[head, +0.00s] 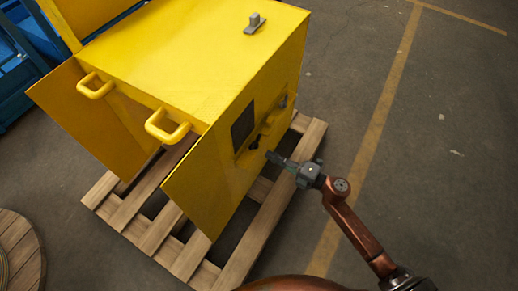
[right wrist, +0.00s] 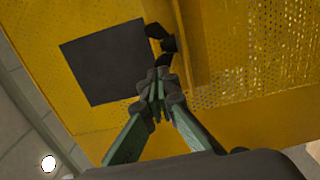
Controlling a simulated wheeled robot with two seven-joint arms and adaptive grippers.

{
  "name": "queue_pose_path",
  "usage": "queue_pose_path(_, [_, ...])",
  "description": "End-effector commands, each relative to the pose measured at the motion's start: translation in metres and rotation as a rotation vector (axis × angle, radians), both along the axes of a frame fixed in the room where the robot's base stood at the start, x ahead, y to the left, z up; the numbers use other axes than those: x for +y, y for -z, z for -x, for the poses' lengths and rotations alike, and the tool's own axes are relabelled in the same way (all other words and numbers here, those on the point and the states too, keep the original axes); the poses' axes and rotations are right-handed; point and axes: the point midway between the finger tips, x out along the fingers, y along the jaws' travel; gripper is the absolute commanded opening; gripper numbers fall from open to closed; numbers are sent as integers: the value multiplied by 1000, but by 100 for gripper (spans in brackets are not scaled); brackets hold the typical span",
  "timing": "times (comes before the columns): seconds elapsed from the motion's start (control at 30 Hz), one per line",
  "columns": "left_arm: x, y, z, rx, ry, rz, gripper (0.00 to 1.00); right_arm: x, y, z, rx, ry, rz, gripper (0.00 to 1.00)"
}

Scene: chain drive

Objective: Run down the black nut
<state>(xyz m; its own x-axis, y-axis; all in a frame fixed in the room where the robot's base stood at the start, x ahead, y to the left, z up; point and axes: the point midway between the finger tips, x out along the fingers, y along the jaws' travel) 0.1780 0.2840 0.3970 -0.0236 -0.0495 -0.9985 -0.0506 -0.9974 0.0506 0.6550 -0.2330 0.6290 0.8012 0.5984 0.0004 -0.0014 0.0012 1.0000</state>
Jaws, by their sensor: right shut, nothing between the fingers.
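The black nut (head: 256,143) is a small dark piece on the side of the yellow cabinet (head: 190,45), beside a dark square panel (head: 242,124). In the right wrist view a black winged piece (right wrist: 167,44), which looks like this nut, sits against a yellow raised part to the right of the dark panel (right wrist: 103,62). My right gripper (head: 269,155) points at the nut from the right; it also shows in the right wrist view (right wrist: 158,97). Its fingers are together and empty, just short of the nut; I cannot tell if they touch. My left gripper is out of view.
The cabinet stands on a wooden pallet (head: 257,222), with open yellow door panels and two yellow handles (head: 168,127) at the front. A grey fitting (head: 255,23) sits on its top. A wooden reel (head: 18,248) lies lower left. The floor at right is clear.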

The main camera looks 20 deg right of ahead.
Motion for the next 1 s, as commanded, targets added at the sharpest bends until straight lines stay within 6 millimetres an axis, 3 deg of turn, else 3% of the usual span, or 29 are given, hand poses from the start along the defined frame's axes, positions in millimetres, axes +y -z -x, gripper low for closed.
queue_pose_path(0.07, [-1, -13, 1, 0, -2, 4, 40, 9, 3, -13, 1, 0, -1, 0])
queue_pose_path(0.37, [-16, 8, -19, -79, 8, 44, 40, 28, 2, -40, 3, 2, 0, 0])
queue_pose_path(1.0, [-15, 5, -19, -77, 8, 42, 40, 23, -1, -39, 2, 38, -2, 0])
